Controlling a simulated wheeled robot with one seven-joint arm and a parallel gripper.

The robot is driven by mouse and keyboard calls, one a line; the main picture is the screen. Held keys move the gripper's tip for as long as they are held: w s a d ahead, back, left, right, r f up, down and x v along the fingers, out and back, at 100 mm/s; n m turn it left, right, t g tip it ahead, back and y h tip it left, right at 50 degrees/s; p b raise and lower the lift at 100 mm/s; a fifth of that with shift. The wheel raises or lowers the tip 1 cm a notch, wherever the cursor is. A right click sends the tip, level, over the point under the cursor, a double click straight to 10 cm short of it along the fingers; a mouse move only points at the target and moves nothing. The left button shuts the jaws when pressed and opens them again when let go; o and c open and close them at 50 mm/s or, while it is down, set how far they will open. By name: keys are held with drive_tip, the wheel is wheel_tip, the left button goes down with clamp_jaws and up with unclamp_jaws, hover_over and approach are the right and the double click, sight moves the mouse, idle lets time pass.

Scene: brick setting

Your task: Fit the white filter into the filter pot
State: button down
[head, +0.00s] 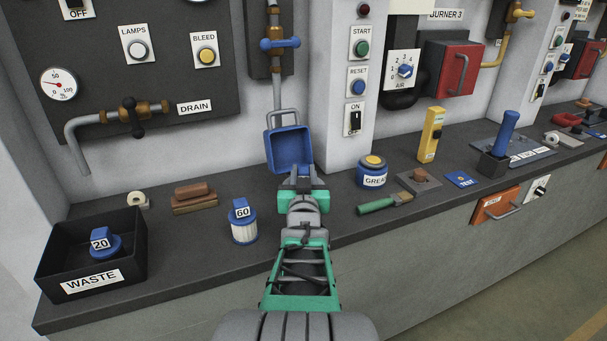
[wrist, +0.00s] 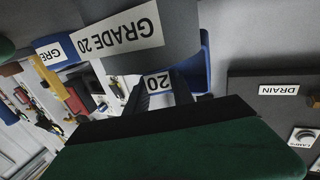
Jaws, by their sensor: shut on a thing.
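The blue filter pot (head: 289,142), open and with a grey handle above it, is below the valve pipe at the wall. My gripper (head: 299,178) is right in front of the pot. In the wrist view its dark fingers (wrist: 162,92) are shut on a filter whose white label (wrist: 158,82) reads 20. The filter's body is hidden, so I cannot tell how deep in the pot it sits. A blue wall of the pot (wrist: 206,62) shows beside the fingers. A white pleated filter with blue cap marked 60 (head: 243,222) stands on the counter.
A black waste bin (head: 58,276) holds a blue-capped filter marked 20 (head: 101,244). A GRADE 20 sign (wrist: 118,36) appears upside down in the wrist view. A grease tin (head: 371,172) and green-handled brush (head: 380,204) lie right of my arm. The drain pipe (head: 82,140) projects at left.

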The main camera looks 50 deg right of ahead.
drive_tip(key=c, duration=1.1)
unclamp_jaws()
drive_tip(key=shift+a+r+p, duration=0.15)
drive_tip(key=shift+r+p, duration=0.05)
drive_tip(key=shift+p, duration=0.15)
drive_tip(key=p+v, duration=0.1)
drive_tip(key=v, duration=0.5)
drive_tip(key=shift+s+a, duration=0.15)
drive_tip(key=shift+s, duration=0.05)
drive_tip(key=shift+s+a+f, duration=0.15)
drive_tip(key=shift+s+a, duration=0.1)
drive_tip(key=shift+a, duration=0.1)
